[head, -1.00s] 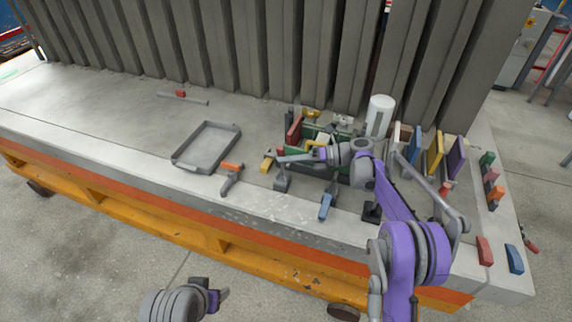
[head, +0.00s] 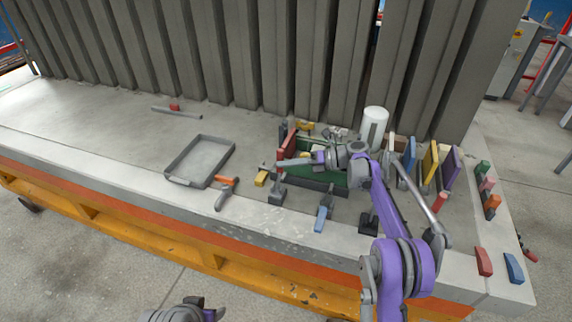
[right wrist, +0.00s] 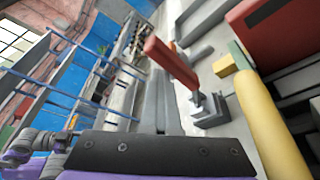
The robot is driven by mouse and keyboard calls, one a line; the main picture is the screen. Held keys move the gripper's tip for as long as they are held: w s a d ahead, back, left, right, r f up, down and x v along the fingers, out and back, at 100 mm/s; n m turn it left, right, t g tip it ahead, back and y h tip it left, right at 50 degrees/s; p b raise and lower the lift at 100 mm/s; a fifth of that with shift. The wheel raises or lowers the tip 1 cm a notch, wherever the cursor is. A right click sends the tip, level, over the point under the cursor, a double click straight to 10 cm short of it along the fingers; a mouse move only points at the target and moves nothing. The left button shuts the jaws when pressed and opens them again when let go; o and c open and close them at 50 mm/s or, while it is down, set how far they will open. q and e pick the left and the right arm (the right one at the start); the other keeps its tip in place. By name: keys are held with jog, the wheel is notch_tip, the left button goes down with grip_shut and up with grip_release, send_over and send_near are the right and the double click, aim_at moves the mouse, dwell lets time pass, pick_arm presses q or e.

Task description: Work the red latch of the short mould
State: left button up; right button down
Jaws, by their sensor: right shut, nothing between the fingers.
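The short mould (head: 325,184) is a low box with green sides on the bench. In the right wrist view a red latch handle (right wrist: 170,60) stands tilted on a grey bracket (right wrist: 207,112). The head view shows a grey bracket (head: 277,193) at the mould's front left, but no clear red handle on it. My right gripper (head: 287,163) is shut and empty, pointing left above the mould's front near that bracket. In the right wrist view no contact with the red handle shows. My left gripper (head: 207,312) is at the bottom edge, partly cut off, its jaws unclear.
A blue-handled latch (head: 323,214) and a black bracket (head: 368,223) stand along the bench front. A grey tray (head: 170,176) and an orange-handled tool (head: 228,185) lie left. A white cylinder (head: 374,128) and coloured panels (head: 430,160) stand right. Grey ribbed panels (head: 230,60) rise behind.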

jog(key=shift+w+d+r, duration=0.15)
jog(key=shift+d, duration=0.1)
jog(key=d+r, duration=0.2)
jog(key=d, duration=0.8)
jog(key=shift+s+d+b, duration=0.15)
jog(key=shift+s+b, duration=0.2)
